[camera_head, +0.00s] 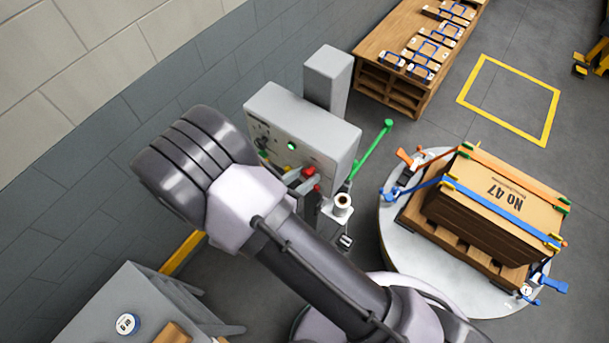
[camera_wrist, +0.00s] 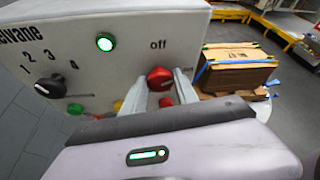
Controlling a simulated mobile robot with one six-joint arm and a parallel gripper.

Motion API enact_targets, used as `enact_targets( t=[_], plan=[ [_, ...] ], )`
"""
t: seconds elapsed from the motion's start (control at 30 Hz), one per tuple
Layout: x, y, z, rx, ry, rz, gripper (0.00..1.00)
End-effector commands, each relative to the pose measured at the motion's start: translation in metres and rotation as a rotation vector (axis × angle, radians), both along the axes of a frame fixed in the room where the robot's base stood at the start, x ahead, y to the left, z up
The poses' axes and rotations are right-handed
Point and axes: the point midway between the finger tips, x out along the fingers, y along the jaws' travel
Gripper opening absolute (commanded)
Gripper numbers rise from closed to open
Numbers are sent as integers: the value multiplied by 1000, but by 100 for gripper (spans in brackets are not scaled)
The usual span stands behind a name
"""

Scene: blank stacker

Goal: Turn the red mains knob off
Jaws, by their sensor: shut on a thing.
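The red mains knob (camera_wrist: 159,78) sits on the grey panel, below the printed word "off". My gripper (camera_wrist: 160,90) has one pale finger on each side of the knob and is shut on it in the wrist view. Which way the knob points cannot be told clearly, as the fingers cover its sides. A round green lamp (camera_wrist: 105,42) on the panel is lit. In the head view the grey control cabinet (camera_head: 325,133) stands beyond my arm, with its green lamp also lit, and my arm hides part of its front.
The panel also carries a black selector knob (camera_wrist: 50,87) with numbers and a yellow button (camera_wrist: 118,105). Right of the cabinet, a strapped crate (camera_head: 492,192) stands on a round turntable (camera_head: 395,225). A grey table (camera_head: 112,295) is at lower left. A wooden bench (camera_head: 385,45) stands behind.

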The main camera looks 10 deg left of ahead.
Motion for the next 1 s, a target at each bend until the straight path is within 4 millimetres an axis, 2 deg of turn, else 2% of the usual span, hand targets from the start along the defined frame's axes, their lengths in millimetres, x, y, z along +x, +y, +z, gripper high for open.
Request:
enact_targets(
  t=[1.0],
  plan=[
    [2, 6, -6, -860, 355, 0, 0]
  ],
)
